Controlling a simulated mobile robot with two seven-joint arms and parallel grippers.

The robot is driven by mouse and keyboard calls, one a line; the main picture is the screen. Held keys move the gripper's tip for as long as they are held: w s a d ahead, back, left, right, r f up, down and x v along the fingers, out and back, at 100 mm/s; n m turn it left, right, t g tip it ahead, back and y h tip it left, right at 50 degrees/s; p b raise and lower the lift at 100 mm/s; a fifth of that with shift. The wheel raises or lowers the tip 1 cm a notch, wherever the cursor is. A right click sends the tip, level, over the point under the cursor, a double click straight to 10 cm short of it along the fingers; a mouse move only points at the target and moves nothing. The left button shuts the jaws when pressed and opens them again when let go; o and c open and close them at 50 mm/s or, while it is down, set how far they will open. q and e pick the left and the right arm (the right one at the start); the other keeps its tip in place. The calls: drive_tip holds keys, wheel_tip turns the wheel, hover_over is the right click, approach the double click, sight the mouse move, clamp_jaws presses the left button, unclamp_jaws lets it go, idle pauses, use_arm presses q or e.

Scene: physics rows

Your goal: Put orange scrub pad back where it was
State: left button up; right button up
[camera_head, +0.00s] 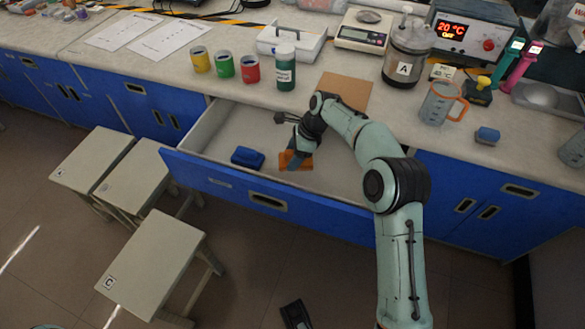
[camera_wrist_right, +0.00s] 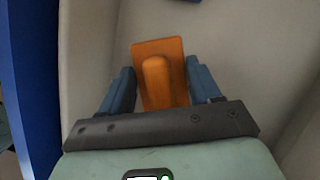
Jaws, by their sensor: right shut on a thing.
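The orange scrub pad (camera_head: 304,163) is inside the open drawer (camera_head: 335,181), near its front wall. My right gripper (camera_head: 292,160) reaches down into the drawer and is shut on the pad. In the right wrist view the orange pad (camera_wrist_right: 174,48) shows a raised rounded grip between the two blue fingers of my right gripper (camera_wrist_right: 160,82). The pad is low in the drawer; I cannot tell whether it touches the drawer floor.
A blue block-like item (camera_head: 247,157) lies in the drawer, left of the pad. Stools (camera_head: 155,262) stand at the left.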

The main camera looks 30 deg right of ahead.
use_arm(q)
drive_tip(key=shift+w+a+f+t+b, duration=0.15)
drive_tip(key=shift+w+a+f+b, duration=0.2)
drive_tip(key=shift+w, duration=0.2)
drive_tip(key=shift+w+a+f+t+b, duration=0.2)
drive_tip(key=shift+w+f+b, duration=0.2)
drive_tip(key=shift+w, duration=0.15)
use_arm(e)
drive_tip(key=shift+f, duration=2.95)
drive_tip(key=shift+f, duration=0.15)
drive_tip(key=o, duration=0.9)
drive_tip(key=shift+o, duration=0.2)
drive_tip(key=shift+r, duration=0.35)
use_arm(q)
drive_tip(key=shift+g, duration=0.75)
drive_tip(key=s+r+p, duration=0.1)
drive_tip(key=s+d+r+p, duration=0.1)
drive_tip(key=s, duration=0.1)
drive_tip(key=s+d+r+p, duration=0.1)
drive_tip(key=shift+s+d, duration=0.1)
drive_tip(key=shift+s, duration=0.05)
use_arm(e)
drive_tip(key=v, duration=1.1)
drive_tip(key=shift+s+d+r, duration=0.1)
drive_tip(key=shift+d+r, duration=0.1)
drive_tip(key=shift+r, duration=0.05)
